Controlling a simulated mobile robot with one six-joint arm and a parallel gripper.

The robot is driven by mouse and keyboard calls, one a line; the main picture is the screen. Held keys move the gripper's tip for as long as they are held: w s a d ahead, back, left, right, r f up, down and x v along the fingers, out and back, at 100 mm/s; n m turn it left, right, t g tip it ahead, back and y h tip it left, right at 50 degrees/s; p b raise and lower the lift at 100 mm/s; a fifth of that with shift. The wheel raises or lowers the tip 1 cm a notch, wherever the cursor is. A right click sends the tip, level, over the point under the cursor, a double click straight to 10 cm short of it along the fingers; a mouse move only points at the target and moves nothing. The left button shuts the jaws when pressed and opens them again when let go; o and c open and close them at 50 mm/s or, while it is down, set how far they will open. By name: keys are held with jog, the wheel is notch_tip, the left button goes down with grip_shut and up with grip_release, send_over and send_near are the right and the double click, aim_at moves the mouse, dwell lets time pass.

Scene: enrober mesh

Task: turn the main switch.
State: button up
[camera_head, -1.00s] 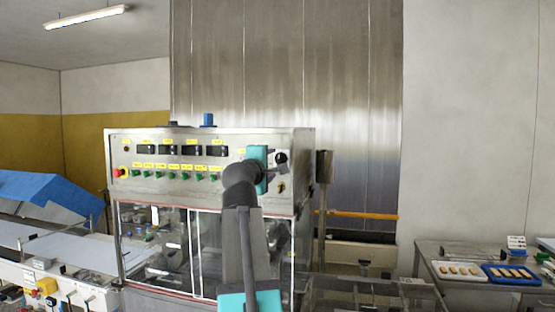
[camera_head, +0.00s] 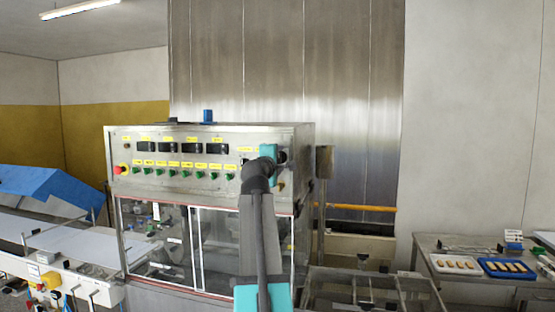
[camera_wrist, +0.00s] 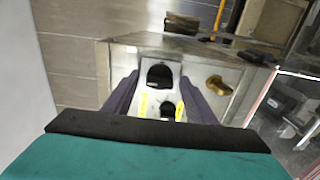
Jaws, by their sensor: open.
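A black rotary knob, which looks like the main switch (camera_wrist: 160,74), sits on a pale plate of the control panel in the wrist view. In the head view this knob (camera_head: 283,156) shows only partly, behind my wrist at the panel's right end. My gripper (camera_wrist: 159,80) is open, with one dark finger on each side of the knob. I cannot tell whether the fingers touch it. A second black round part (camera_wrist: 168,109) with yellow labels lies nearer the gripper body. My gripper also shows in the head view (camera_head: 278,156), fingers mostly hidden.
A brass-coloured fitting (camera_wrist: 218,85) sits just right of my fingers in the wrist view. The panel (camera_head: 215,138) carries displays, several green knobs and a red button (camera_head: 122,169). Clear guard windows (camera_head: 160,235) lie below. A side table (camera_head: 450,245) with trays stands far right.

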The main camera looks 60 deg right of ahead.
jog(key=c, duration=1.1)
jog(key=shift+a+f, duration=0.1)
jog(key=shift+a, duration=0.05)
